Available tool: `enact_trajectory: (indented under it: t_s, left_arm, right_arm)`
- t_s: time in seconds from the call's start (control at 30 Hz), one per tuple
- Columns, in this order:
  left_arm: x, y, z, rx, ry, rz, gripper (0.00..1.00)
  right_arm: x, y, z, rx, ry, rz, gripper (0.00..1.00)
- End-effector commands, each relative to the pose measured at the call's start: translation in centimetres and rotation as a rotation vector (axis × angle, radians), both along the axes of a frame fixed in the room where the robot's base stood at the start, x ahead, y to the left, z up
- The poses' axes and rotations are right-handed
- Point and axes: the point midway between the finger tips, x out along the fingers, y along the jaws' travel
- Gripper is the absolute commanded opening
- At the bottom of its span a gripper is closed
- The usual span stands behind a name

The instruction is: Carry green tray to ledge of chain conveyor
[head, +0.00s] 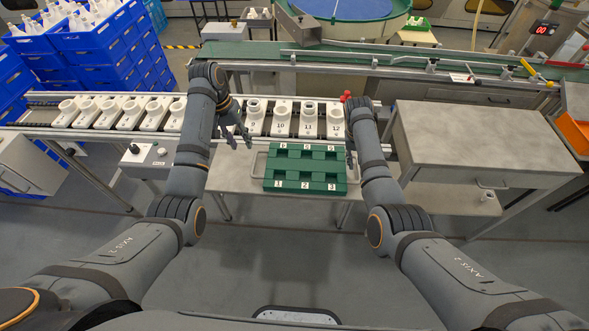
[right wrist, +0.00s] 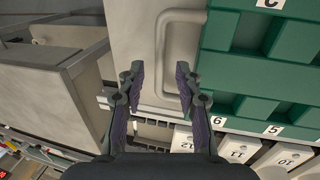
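The green tray (head: 306,168) lies flat on a grey metal surface (head: 232,178) in front of the chain conveyor (head: 224,133). Its pockets carry number labels, and it has a grey handle at each side. In the right wrist view the tray (right wrist: 240,70) is at the right, with its grey handle (right wrist: 161,55) beside it. My right gripper (right wrist: 160,80) is open, its fingers spread to either side of the handle's outer bar in that view; contact is not visible. My left gripper (head: 236,140) appears open and empty, up and left of the tray's left handle.
White numbered holders (head: 281,120) line the conveyor behind the tray, several with white parts. A grey cabinet (head: 480,140) stands right of the tray. Blue crates (head: 95,45) are stacked at back left. A small control box (head: 146,158) is at left.

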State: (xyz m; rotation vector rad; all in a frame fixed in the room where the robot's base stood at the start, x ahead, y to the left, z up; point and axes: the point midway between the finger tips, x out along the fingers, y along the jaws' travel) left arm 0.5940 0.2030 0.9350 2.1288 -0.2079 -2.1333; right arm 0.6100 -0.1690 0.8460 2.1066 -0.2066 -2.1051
Motion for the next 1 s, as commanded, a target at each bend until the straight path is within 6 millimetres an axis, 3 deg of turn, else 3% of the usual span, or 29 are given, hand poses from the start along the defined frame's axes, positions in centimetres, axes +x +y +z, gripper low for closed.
enact_trajectory:
  t_s: [0.2,0.4,1.0]
  left_arm:
    - [0.0,0.0,0.0,0.000,0.000,0.000,0.35]
    - [0.0,0.0,-0.1,0.000,0.000,0.000,0.35]
    - [0.0,0.0,-0.1,0.000,0.000,0.000,0.35]
  right_arm:
    - [0.1,1.2,5.3,0.001,-0.004,0.001,0.35]
    - [0.0,1.8,8.3,0.001,0.000,0.000,0.35]
    - [0.0,1.9,8.8,0.000,0.001,-0.001,0.35]
